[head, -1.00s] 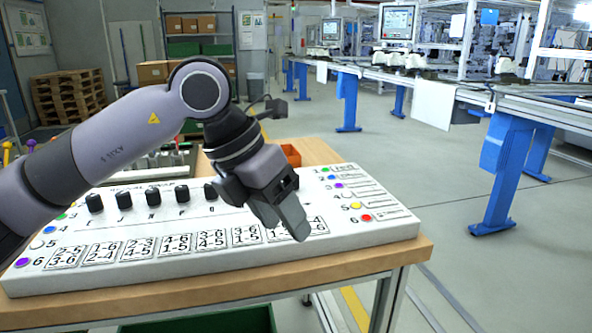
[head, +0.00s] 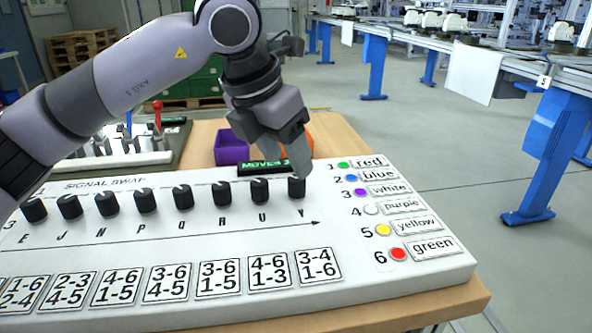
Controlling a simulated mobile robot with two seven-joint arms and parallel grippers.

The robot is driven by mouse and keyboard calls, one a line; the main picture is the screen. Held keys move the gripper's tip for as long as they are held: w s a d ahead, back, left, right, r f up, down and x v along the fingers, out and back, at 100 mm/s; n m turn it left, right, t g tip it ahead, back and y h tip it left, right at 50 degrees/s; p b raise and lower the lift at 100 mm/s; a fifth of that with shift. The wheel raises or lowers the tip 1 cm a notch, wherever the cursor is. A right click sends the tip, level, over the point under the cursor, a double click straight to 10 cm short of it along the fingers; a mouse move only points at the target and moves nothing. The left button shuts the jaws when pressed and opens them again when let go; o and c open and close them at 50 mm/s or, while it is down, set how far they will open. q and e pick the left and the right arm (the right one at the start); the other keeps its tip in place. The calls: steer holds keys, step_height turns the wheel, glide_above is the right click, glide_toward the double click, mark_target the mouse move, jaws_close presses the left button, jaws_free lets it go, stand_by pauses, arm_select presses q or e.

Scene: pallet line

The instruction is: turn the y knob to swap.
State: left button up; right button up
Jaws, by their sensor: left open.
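The y knob (head: 297,187) is the rightmost black knob in the row on the white signal swap panel (head: 330,215), above the letter Y. My left gripper (head: 301,170) is directly over it, pointing down, with its fingertips at or just above the knob's top. The fingers overlap in this view, so I cannot tell whether they touch the knob. The left gripper is open. The u knob (head: 260,190) stands just left of the y knob. My right gripper is not in view.
Several more black knobs run left along the panel. Coloured dots with name labels, such as the red label (head: 369,162), line its right side. A purple bin (head: 231,147) and an orange bin (head: 304,143) stand behind. A lever board (head: 120,148) sits back left.

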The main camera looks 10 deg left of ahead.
mark_target(294, 180)
arm_select(q)
steer(key=x, duration=0.4)
steer(key=shift+w+d+f, duration=0.15)
steer(key=shift+f, duration=0.3)
steer(key=shift+c, duration=0.3)
jaws_close()
